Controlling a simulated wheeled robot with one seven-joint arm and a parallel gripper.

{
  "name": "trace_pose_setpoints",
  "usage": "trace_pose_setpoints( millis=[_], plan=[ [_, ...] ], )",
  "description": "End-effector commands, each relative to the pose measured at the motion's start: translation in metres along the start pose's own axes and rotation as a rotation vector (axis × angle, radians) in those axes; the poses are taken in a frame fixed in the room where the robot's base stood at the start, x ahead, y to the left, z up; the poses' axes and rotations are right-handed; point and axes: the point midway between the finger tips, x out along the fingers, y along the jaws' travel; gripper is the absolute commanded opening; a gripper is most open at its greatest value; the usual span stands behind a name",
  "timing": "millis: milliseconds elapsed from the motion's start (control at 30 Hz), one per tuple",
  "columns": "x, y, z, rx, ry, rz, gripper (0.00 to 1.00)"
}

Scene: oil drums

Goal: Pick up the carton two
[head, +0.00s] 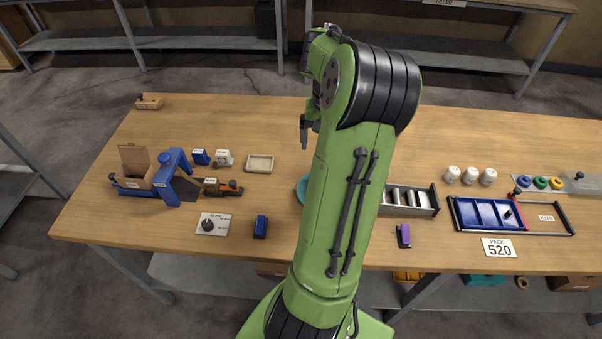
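An open brown cardboard carton (137,165) stands at the left of the wooden table, flap raised, beside a blue arch-shaped fixture (170,182). No label reading "carton two" is legible, so I cannot tell whether this is it. A small blue item (200,157) and a small white item (224,157) stand to its right. My gripper (304,130) hangs above the middle of the table, to the right of these things and apart from them. My own green arm hides most of it. One dark finger shows, pointing down; its opening and anything between the fingers are hidden.
A beige tray (260,164) lies left of my arm. A blue-black block (260,227) and a white plate with a black knob (213,224) lie near the front edge. On the right are a grey rack (412,211), a blue divided tray (486,213) and white jars (470,175).

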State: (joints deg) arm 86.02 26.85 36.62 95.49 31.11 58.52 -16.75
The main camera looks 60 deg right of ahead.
Motion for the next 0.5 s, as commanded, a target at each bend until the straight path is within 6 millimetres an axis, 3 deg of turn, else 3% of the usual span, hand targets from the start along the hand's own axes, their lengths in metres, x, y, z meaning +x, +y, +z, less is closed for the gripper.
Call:
trace_pose_setpoints(
  millis=[333, 500],
  plan=[
    [0.080, 0.001, 0.002, 0.001, -0.007, -0.004, 0.94],
    [0.105, 0.001, 0.001, 0.002, -0.003, -0.001, 0.94]
  ],
)
